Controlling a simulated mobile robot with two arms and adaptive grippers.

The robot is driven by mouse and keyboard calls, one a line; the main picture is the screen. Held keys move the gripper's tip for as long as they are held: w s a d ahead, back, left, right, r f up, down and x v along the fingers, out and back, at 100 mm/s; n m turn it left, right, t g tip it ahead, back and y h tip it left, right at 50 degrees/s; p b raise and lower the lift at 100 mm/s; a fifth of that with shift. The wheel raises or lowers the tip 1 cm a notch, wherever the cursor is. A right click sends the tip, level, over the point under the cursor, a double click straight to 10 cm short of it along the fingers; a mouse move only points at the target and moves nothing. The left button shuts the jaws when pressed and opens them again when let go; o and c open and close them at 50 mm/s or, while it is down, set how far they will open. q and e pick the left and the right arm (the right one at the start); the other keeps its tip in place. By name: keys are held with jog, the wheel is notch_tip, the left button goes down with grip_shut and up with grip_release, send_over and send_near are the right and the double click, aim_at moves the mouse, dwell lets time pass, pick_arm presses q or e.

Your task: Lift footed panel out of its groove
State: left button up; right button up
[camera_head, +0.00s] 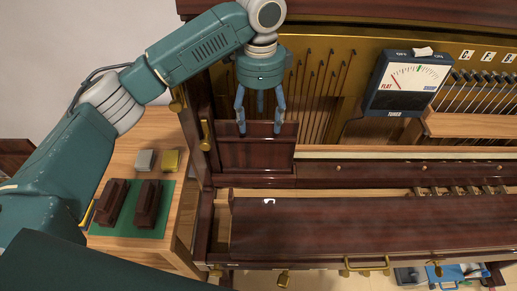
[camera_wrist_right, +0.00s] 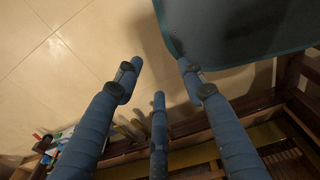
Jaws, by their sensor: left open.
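The footed panel (camera_head: 255,155) is most likely the dark red-brown upright board at the piano's left end. Its lower edge meets the dark rail below, so its feet and groove cannot be made out. My left gripper (camera_head: 260,128) points down at the panel's top edge, with its blue fingers spread apart and overlapping the upper part of the board in the head view. Whether they touch it cannot be told. My right gripper (camera_wrist_right: 162,85) shows only in the right wrist view, with its blue fingers apart and nothing between them.
A blue tuner (camera_head: 404,83) sits in the open piano. A brass latch (camera_head: 205,135) is just left of the panel. A wooden side table (camera_head: 122,155) holds a green mat (camera_head: 130,224), two dark blocks, and grey and yellow blocks. The floor (camera_wrist_right: 60,70) shows below my right gripper.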

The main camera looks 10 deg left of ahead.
aim_at(256, 137)
pick_arm(q)
jog(key=f, duration=0.4)
jog(key=shift+s+a+p, duration=0.1)
jog(key=shift+s+p, duration=0.25)
jog(key=shift+w+f, duration=0.1)
jog(key=shift+f, duration=0.2)
jog(key=f+p, duration=0.1)
jog(key=f, duration=0.2)
jog(key=shift+w+a+f+p, duration=0.15)
jog(key=shift+a+f+p, duration=0.15)
jog(key=shift+a+p, duration=0.05)
jog(key=shift+f, duration=0.5)
grip_shut()
jog(key=shift+w, duration=0.1)
pick_arm(e)
jog(key=s+r, duration=0.2)
jog(key=shift+s+d+r, duration=0.15)
jog(key=shift+d+r, duration=0.05)
jog(key=shift+r, duration=0.1)
